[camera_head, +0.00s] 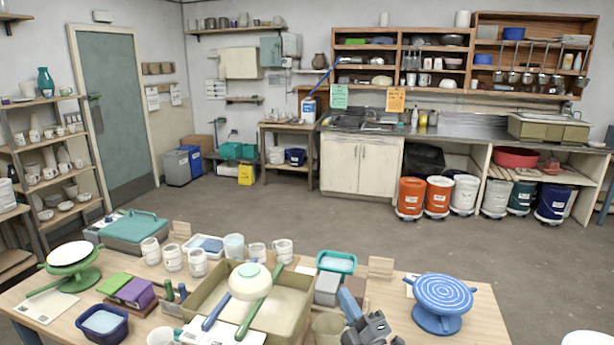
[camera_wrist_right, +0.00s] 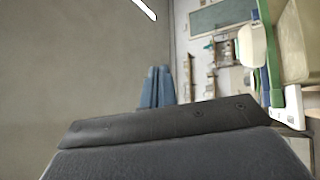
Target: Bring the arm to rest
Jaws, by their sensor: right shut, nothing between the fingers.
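My right gripper (camera_head: 348,300) shows at the bottom of the head view, right of the tan basin (camera_head: 292,322). Its blue fingers point up and to the left, above the table's front part. In the right wrist view the blue fingers (camera_wrist_right: 157,88) lie side by side, shut with nothing between them. My left gripper is not in view.
The wooden table (camera_head: 470,322) is crowded. A blue banding wheel (camera_head: 442,294) stands to the right of the gripper. A grey block (camera_head: 327,289) and a beige cup (camera_head: 327,328) are close on its left. Open floor lies beyond the table.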

